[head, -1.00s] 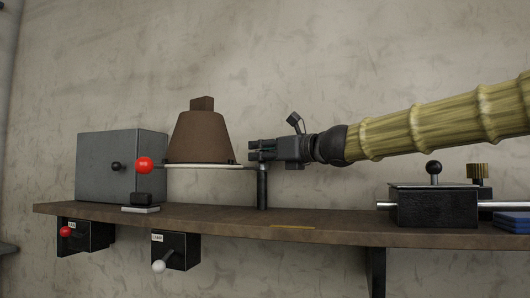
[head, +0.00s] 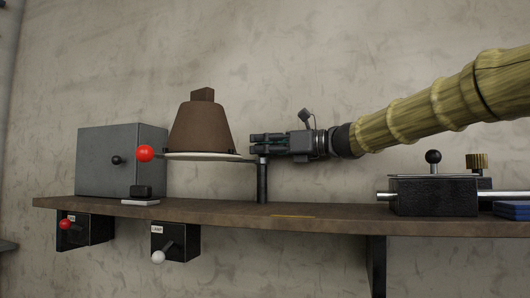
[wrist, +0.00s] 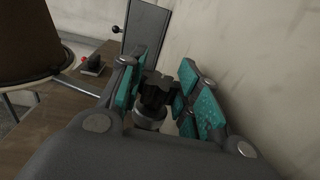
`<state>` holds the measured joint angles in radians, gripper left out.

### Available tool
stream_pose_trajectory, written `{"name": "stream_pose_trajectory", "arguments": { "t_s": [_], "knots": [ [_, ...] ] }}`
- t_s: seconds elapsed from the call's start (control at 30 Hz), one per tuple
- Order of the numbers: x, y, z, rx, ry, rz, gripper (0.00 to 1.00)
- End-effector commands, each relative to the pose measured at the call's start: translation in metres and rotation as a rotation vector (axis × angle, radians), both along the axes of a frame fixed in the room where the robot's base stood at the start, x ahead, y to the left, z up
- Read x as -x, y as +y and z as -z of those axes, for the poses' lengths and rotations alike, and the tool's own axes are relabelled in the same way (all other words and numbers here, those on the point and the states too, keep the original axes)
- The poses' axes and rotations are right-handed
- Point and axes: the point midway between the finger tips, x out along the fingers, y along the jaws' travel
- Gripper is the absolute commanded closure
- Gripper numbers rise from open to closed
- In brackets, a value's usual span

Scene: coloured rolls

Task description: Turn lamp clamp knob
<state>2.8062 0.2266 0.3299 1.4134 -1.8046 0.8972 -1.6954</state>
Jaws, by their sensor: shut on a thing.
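A dark post (head: 262,182) on the shelf stands below the right end of the bar. My gripper (head: 264,143) reaches in from the right, just above the post. In the wrist view, a dark ribbed knob (wrist: 156,94) sits between the teal finger pads, and my gripper is shut on it. The fingers hide the knob in the head view. The shade (wrist: 35,40) also shows at upper left of the wrist view.
A grey box (head: 112,180) with a black knob stands left on the brown shelf (head: 320,220). A small black-and-white item (head: 141,194) lies before it. Two black lever boxes (head: 182,241) hang below. A black block (head: 433,197) with a rod stands right. The shelf between post and block is mostly clear.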

Motion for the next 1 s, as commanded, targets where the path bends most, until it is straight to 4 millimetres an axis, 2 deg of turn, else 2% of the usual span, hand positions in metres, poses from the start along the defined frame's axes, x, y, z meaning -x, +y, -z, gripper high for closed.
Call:
{"name": "stream_pose_trajectory", "arguments": {
  "t_s": [0.43, 0.47, 0.57, 1.0],
  "knots": [
    [0.0010, -0.0005, -0.0022, 0.002, -0.002, -0.021, 0.91],
    [0.0010, -0.0005, -0.0022, 0.002, -0.002, -0.021, 0.64],
    [0.0009, -0.0004, -0.0018, 0.002, -0.002, -0.021, 0.45],
    [0.0030, -0.0060, -0.0006, 0.002, 0.001, -0.021, 0.45]
  ]
}}
